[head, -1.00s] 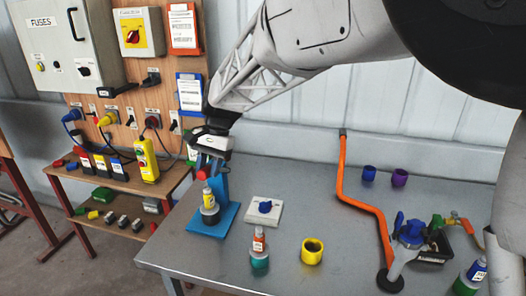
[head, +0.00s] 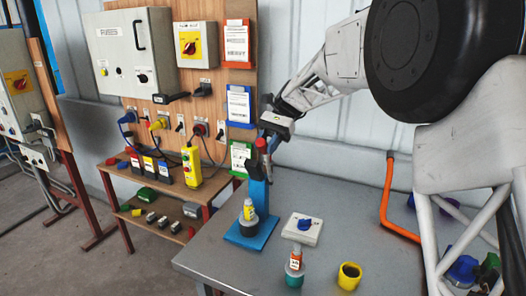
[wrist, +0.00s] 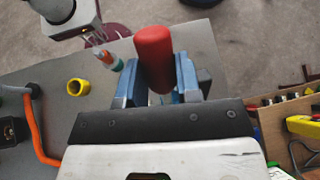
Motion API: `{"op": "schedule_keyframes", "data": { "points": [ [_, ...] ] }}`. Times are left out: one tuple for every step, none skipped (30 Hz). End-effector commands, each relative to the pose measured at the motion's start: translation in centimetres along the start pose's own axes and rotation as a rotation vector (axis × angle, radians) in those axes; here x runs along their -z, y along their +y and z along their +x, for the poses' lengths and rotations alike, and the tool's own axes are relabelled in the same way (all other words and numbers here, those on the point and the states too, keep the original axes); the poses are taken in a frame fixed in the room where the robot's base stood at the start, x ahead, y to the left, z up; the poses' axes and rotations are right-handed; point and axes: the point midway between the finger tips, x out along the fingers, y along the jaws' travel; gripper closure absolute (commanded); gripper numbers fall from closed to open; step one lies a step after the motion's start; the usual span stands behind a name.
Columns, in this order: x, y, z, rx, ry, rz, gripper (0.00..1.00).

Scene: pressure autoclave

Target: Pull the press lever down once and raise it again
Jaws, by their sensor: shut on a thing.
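The blue press (head: 258,205) stands on its blue base near the left edge of the grey table. Its red lever handle (head: 261,143) is raised high, near the top of the column. My gripper (head: 268,136) is at the handle. In the wrist view the red handle (wrist: 154,50) stands between the blue fingers of my gripper (wrist: 157,82), which are shut on it. A yellow-labelled bottle (head: 249,209) sits upright in a dark cup on the press base. The lever arm itself is mostly hidden by my gripper.
A white box with a blue knob (head: 302,229), an orange-labelled bottle (head: 295,262) in a teal cup and a yellow cup (head: 349,276) stand right of the press. A bent orange bar (head: 388,195) lies farther right. A panel board (head: 165,95) with sockets rises behind, left.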

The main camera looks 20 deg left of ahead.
Motion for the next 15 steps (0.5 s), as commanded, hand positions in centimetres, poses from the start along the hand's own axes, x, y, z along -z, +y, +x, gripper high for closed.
{"op": "schedule_keyframes", "data": {
  "points": [
    [0.04, -0.19, -0.23, 0.001, -0.013, 0.000, 1.00],
    [0.10, -0.21, -0.34, 0.002, -0.021, 0.001, 1.00],
    [0.14, -0.23, -0.47, 0.002, -0.029, 0.003, 1.00],
    [0.16, -0.23, -0.55, 0.002, -0.034, 0.004, 1.00],
    [0.17, -0.23, -0.63, 0.001, -0.039, 0.005, 1.00],
    [0.18, -0.24, -0.70, 0.001, -0.043, 0.006, 1.00],
    [0.19, -0.25, -0.74, 0.001, -0.045, 0.006, 1.00],
    [0.19, -0.26, -0.77, 0.001, -0.047, 0.006, 1.00],
    [0.20, -0.26, -0.80, 0.001, -0.049, 0.007, 1.00],
    [0.20, -0.27, -0.81, 0.001, -0.049, 0.007, 1.00],
    [0.20, -0.27, -0.82, 0.001, -0.050, 0.007, 1.00],
    [0.19, -0.27, -0.82, 0.001, -0.050, 0.007, 1.00],
    [0.20, -0.27, -0.81, 0.001, -0.050, 0.007, 1.00],
    [0.20, -0.27, -0.81, 0.001, -0.050, 0.007, 1.00],
    [0.20, -0.27, -0.80, 0.001, -0.050, 0.007, 1.00]
  ]
}}
